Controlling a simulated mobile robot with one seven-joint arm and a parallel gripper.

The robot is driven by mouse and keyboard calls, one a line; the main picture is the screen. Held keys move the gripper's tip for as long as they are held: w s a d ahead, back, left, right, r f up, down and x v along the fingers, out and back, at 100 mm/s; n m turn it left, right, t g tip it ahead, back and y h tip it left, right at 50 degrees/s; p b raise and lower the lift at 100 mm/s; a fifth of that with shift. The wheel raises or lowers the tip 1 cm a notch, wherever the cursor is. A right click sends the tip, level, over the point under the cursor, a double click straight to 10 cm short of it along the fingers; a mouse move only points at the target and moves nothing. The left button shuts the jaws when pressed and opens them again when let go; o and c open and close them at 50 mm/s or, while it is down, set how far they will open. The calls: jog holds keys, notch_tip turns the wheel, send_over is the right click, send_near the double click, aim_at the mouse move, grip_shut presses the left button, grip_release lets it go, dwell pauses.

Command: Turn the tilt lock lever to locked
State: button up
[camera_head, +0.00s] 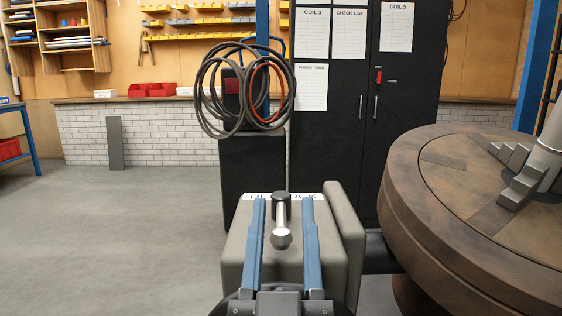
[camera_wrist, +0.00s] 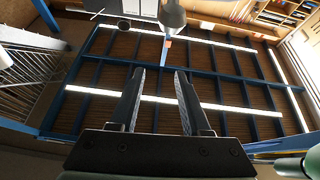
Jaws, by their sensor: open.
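The tilt lock lever (camera_head: 281,222) is a short metal arm with a round knob at its near end and a dark hub at its far end. It sits on top of a grey housing (camera_head: 235,243), pointing toward me. A white label (camera_head: 312,197) behind it is partly covered, with only some letters showing. My gripper (camera_head: 284,201) is open. Its two blue fingers lie on either side of the lever in the head view, with visible gaps; its height above the lever is unclear. The wrist view shows the two fingers (camera_wrist: 159,71) apart with nothing between them.
A large round brown table (camera_head: 450,245) with metal jaws stands close on the right. A dark pedestal with coiled cables (camera_head: 215,90) and a black cabinet (camera_head: 340,150) stand behind. Open floor (camera_head: 110,240) lies left. The wrist view faces the beamed ceiling (camera_wrist: 215,62).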

jog(key=g+p, duration=0.1)
jog(key=p, duration=0.4)
jog(key=shift+w+r, duration=0.1)
jog(key=shift+w, duration=0.25)
jog(key=f+g+p, duration=0.1)
jog(key=p, duration=0.4)
jog(key=shift+s+a+f+n+g, duration=0.1)
jog(key=shift+s+n+g, duration=0.05)
jog(key=shift+n+g, duration=0.2)
jog(key=shift+s+f+g+p, duration=0.25)
jog(key=shift+p, duration=0.9)
jog(key=n+g+p, duration=0.1)
jog(key=g+p, duration=0.1)
jog(key=p, duration=0.7)
send_near(281, 218)
jog(key=w, duration=1)
jog(key=shift+f, duration=0.1)
jog(key=shift+c, duration=0.3)
grip_shut()
